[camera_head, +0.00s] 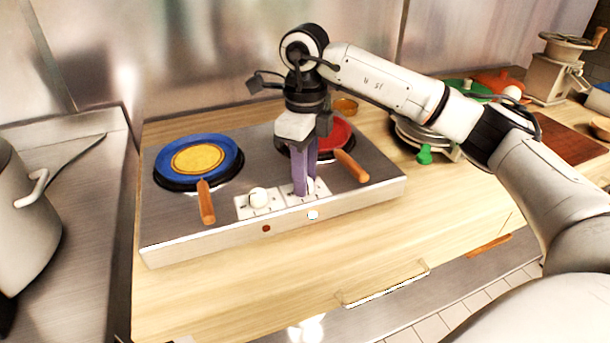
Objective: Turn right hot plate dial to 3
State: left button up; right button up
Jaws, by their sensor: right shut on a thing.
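The silver double hot plate (170,220) stands on the wooden counter. Its right dial (311,184) is white and mostly hidden behind my right gripper (303,190). The gripper points down from above, and its purple fingers are shut on that dial. I cannot read the number it points to. The left dial (258,197) is white and uncovered on its own marked plate. A blue pan (220,147) with a yellow round inside sits on the left burner. A red pan (338,134) sits on the right burner, partly behind my gripper. My left gripper is not in view.
Wooden pan handles (206,202) stick out toward the front on both sides of the dials. A waffle-iron-like appliance (424,140) with a green handle stands to the right. A large pot (28,225) is at far left. The front counter strip is clear.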

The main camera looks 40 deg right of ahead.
jog(key=n, duration=0.4)
jog(key=shift+n, duration=0.3)
jog(key=n, duration=0.4)
jog(key=shift+r+n+b, duration=0.1)
jog(key=shift+n+b, duration=0.2)
jog(key=shift+b, duration=0.1)
jog(key=n, duration=0.4)
jog(key=shift+n, duration=0.3)
jog(key=shift+n+b, duration=0.3)
jog(key=shift+n, duration=1.8)
jog(key=o, duration=1.1)
jog(key=shift+c, duration=0.2)
notch_tip(320, 180, up, 10)
jog(key=shift+r+p, duration=0.15)
jog(key=shift+p, duration=0.2)
